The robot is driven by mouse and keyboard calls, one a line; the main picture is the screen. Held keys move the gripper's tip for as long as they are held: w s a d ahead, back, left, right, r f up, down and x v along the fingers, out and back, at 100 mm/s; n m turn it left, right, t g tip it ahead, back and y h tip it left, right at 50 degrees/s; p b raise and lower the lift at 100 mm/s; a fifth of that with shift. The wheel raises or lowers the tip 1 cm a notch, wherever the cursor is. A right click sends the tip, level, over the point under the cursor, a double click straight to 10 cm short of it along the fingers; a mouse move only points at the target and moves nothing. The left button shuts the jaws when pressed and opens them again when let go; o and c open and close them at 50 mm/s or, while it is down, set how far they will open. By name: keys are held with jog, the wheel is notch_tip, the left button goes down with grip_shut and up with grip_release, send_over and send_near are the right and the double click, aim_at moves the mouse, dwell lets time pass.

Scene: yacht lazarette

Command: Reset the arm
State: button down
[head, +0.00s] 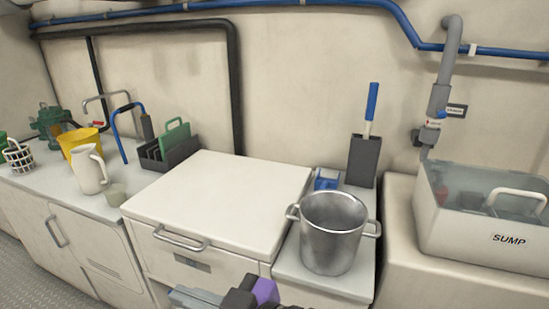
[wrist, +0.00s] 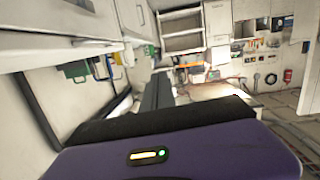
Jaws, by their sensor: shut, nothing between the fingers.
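My arm shows at the bottom edge of the head view as a purple, black and grey shape, mostly cut off by the frame. In the wrist view my gripper (wrist: 158,80) shows as dark grey fingers reaching out past the purple wrist housing. The fingers are together and hold nothing. The gripper points across the room, and nothing touches it in the wrist view. In the head view my arm is low in front of the white lidded chest (head: 222,195).
A steel pot (head: 333,235) stands on the counter right of the chest. A brush holder (head: 363,160) is behind it. A SUMP tank (head: 470,228) stands at right. A white jug (head: 89,170), yellow bucket (head: 78,140) and dark rack (head: 170,153) are on the left counter.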

jog(key=w+d+r+m+t+h, duration=0.2)
jog(key=w+d+m+t, duration=0.3)
jog(key=d+m+t, duration=0.15)
jog(key=s+d+f+m+t+h, duration=0.2)
jog(key=s+d+f+m+h, duration=0.1)
jog(key=d, duration=0.4)
jog(key=s+d+f+m+t+h, duration=0.2)
jog(key=d+f+m+t+h, duration=0.15)
jog(key=d, duration=0.35)
jog(key=s+d+f+g+h, duration=0.1)
jog(key=s+d+f+h, duration=0.2)
jog(key=s, duration=0.6)
jog(key=s+d+f+g+h, duration=0.1)
jog(key=s+d+f, duration=0.35)
jog(key=s, duration=0.45)
jog(key=s+d+f+g+h, duration=0.2)
jog(key=s+d, duration=0.3)
jog(key=s, duration=0.4)
notch_tip(320, 180, up, 20)
jog(key=p, duration=2)
jog(key=shift+r+m+p, duration=0.2)
jog(key=shift+m+p, duration=0.2)
jog(key=shift+s+a, duration=0.1)
jog(key=shift+a, duration=0.1)
